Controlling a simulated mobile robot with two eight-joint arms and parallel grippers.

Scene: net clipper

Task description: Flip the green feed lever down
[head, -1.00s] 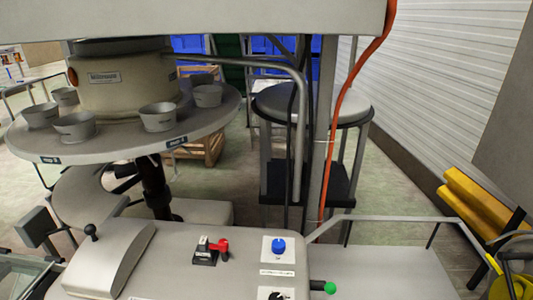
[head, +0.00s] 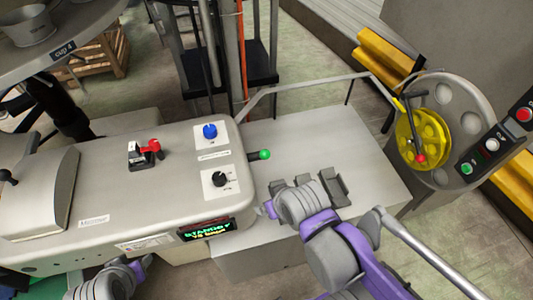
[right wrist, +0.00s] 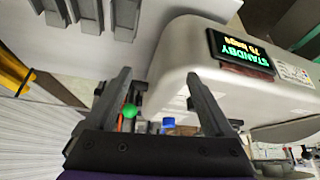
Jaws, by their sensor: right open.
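The green feed lever (head: 264,154) is a short dark stem with a green ball. It sticks out roughly level from the right side of the grey console (head: 110,200). My right arm reaches in from the lower right in the head view, with its wrist below and right of the ball. In the right wrist view my right gripper (right wrist: 160,78) is open and empty. The green ball (right wrist: 129,110) shows between its fingers, close to the left one and apparently beyond it. My left arm shows at the lower left edge; its finger state is unclear.
The console carries a red switch (head: 151,148), a blue knob (head: 210,131), a black knob (head: 219,179) and a lit display (head: 207,229) reading STANDBY. A grey table (head: 360,160) lies right of it. A yellow wheel (head: 422,140) and button box (head: 490,146) stand farther right.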

